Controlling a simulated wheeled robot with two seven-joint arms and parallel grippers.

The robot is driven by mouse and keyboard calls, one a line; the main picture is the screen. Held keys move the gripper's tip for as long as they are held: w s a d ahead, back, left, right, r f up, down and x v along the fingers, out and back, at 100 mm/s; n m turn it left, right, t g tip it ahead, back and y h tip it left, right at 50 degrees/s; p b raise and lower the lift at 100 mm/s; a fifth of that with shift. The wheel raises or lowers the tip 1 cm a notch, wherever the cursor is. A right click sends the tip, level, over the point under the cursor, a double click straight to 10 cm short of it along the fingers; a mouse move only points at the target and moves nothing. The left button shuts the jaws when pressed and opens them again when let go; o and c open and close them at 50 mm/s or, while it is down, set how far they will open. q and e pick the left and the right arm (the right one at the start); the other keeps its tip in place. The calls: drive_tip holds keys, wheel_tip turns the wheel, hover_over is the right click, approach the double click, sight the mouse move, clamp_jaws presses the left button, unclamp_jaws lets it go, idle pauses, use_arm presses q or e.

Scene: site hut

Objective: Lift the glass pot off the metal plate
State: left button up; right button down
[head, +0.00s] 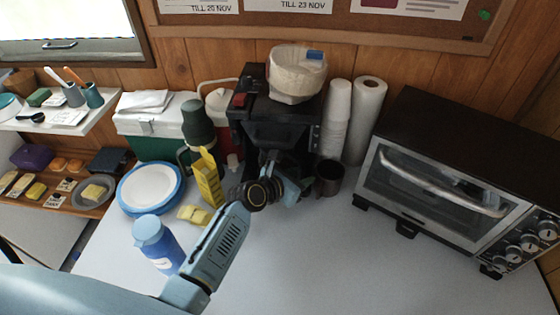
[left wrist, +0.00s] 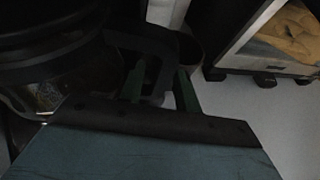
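The black coffee machine (head: 262,125) stands against the back wall. The glass pot is mostly hidden in the head view behind my left gripper (head: 283,187), which is at the front of the machine. In the left wrist view the dark glass pot (left wrist: 42,95) fills the left side, and its black handle (left wrist: 140,42) reaches toward my green fingertips (left wrist: 160,90). The fingers stand apart, with the handle's lower part seemingly between them; contact is not clear. The metal plate under the pot is hidden. My right gripper is in neither view.
A dark mug (head: 329,178) stands close right of the gripper, with stacked cups (head: 337,115) and a paper roll (head: 365,120) behind. A toaster oven (head: 440,185) is further right. A yellow box (head: 207,180) and blue bottle (head: 157,243) stand left. The front middle counter is clear.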

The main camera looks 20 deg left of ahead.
use_arm(q)
clamp_jaws()
drive_tip(key=shift+r, duration=0.25)
drive_tip(key=shift+r, duration=0.15)
drive_tip(key=s+d+p, duration=0.1)
drive_tip(key=s+d, duration=0.1)
drive_tip(key=s, duration=0.6)
drive_tip(key=s+d+p, duration=0.2)
drive_tip(key=s+d, duration=0.1)
drive_tip(key=s, duration=0.6)
drive_tip(key=shift+s+r+p, duration=0.1)
drive_tip(key=shift+r+p, duration=0.15)
drive_tip(key=shift+p, duration=0.3)
drive_tip(key=shift+s, duration=0.15)
